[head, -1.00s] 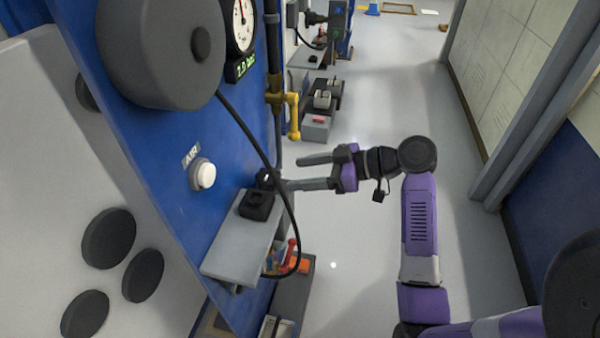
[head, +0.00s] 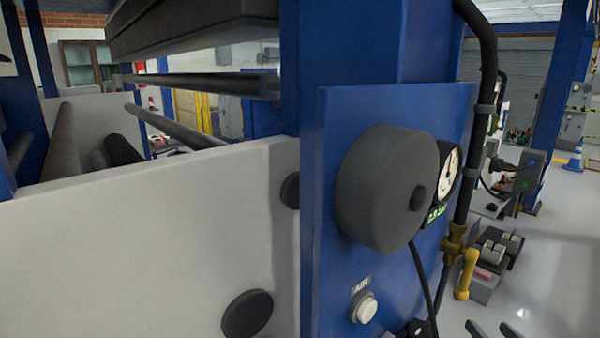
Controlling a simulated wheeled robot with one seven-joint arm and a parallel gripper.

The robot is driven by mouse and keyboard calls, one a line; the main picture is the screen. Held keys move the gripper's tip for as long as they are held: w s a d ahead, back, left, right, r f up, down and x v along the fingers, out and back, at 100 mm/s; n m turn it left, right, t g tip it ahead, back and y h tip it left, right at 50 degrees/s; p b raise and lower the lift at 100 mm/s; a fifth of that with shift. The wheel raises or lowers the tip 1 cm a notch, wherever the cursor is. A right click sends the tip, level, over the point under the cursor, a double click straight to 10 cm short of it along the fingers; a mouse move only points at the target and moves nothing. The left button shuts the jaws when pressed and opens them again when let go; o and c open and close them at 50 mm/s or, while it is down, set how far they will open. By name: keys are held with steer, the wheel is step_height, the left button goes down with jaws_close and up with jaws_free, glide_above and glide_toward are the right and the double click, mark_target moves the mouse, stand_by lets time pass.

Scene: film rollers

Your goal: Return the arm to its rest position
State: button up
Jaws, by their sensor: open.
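Only the two dark fingertips of my gripper (head: 491,329) show, at the bottom edge of the head view, right of the blue panel. They stand apart with floor visible between them, and I see nothing held. The rest of my arm is out of view below, so its pose cannot be seen.
The blue panel (head: 335,240) carries a large grey drum (head: 385,190), a gauge (head: 449,172) and a white AIR button (head: 365,308). A yellow valve handle (head: 466,274) and a hanging black hose are close to my gripper. Open floor (head: 555,240) lies to the right.

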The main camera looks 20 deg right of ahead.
steer(key=s+a+f+n+y, duration=0.1)
steer(key=s+a+n+y, duration=0.2)
steer(key=s+a, duration=0.9)
steer(key=s+a+f+n+y, duration=0.1)
steer(key=s+a+n+y, duration=0.1)
steer(key=s+a, duration=1)
steer(key=a+n, duration=0.1)
steer(key=a, duration=0.6)
steer(key=shift+a+f+y, duration=0.3)
steer(key=shift+f+y, duration=0.1)
steer(key=shift+d, duration=0.1)
